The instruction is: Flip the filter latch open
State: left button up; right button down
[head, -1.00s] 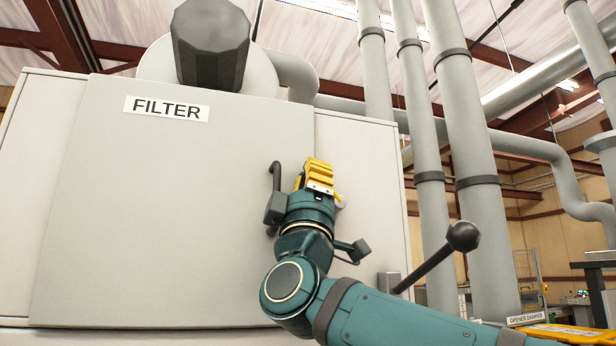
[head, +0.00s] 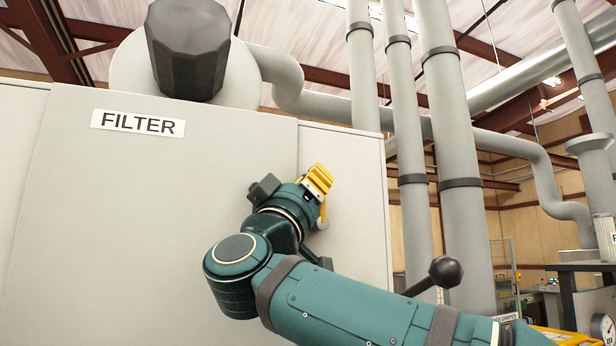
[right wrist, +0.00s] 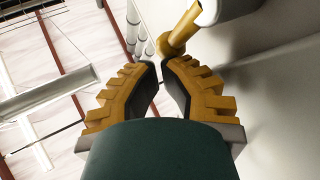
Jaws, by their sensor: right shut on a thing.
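The filter latch is a yellow bar (head: 323,212) with a pale round pivot at its lower end, on the grey cabinet just right of the door's edge. The bar stands nearly upright, its upper part at my right gripper (head: 318,180). The right wrist view shows the latch (right wrist: 183,30) running to the fingertips (right wrist: 161,65), which are closed around its end. The grip itself is partly hidden by the fingers. The filter door (head: 150,220) lies flat against the cabinet, with a FILTER label at its upper part. My left gripper is out of view.
A dark, ball-topped lever (head: 444,271) stands right of the cabinet, close above my right forearm. Tall grey pipes (head: 462,180) rise behind it. The cabinet face right of the latch (head: 355,190) is clear.

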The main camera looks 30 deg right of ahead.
jog(key=shift+s, duration=0.1)
dwell(0.6)
jog(key=v, duration=1.2)
jog(key=shift+r, duration=0.1)
